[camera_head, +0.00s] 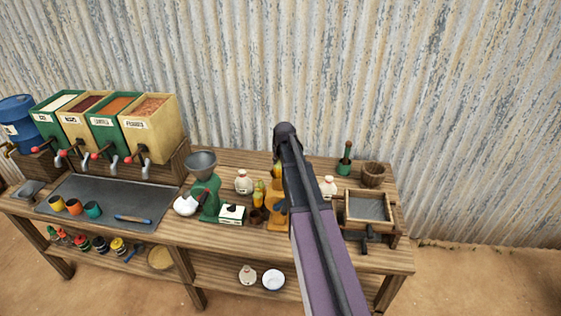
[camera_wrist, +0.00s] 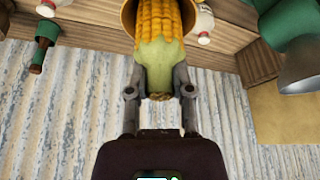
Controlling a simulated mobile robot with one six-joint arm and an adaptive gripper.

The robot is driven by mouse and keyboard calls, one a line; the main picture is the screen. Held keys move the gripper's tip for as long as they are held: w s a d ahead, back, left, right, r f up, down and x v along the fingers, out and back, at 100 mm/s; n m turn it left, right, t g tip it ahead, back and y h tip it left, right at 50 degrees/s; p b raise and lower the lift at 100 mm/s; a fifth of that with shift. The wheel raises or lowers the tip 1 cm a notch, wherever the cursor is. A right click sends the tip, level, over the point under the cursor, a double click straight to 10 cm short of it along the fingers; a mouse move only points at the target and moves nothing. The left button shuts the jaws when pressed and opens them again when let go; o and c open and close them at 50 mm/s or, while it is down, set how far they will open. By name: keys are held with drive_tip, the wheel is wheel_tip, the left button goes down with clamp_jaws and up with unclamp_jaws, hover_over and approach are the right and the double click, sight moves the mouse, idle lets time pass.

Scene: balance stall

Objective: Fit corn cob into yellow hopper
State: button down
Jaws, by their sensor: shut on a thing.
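In the wrist view, my gripper (camera_wrist: 160,66) is shut on a corn cob (camera_wrist: 158,22) by its pale green husk end. The kernel end points away from the jaws, into the mouth of the yellow hopper (camera_wrist: 129,16), whose orange-yellow rim shows on both sides of the cob. How deep the cob sits, and whether it touches the rim, I cannot tell. In the head view, the yellow machine with the hopper (camera_head: 275,212) stands on the bench, partly hidden by my arm, which also hides my jaws.
A green grinder (camera_head: 207,195) with a grey funnel, a white bottle (camera_head: 243,183) and more corn (camera_head: 259,194) stand left of the yellow machine. A second white bottle (camera_head: 328,187), a wooden bowl (camera_head: 373,175) and a framed sieve (camera_head: 368,207) stand right.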

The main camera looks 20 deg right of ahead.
sight(279, 165)
drive_tip(key=shift+f+b, duration=1.4)
drive_tip(key=shift+f, duration=0.1)
idle(0.4)
drive_tip(key=shift+c, duration=2.2)
unclamp_jaws()
drive_tip(key=o, duration=0.4)
drive_tip(key=shift+o, duration=0.2)
drive_tip(key=shift+r, duration=0.15)
drive_tip(key=shift+r+p, duration=3.4)
drive_tip(key=shift+p, duration=0.15)
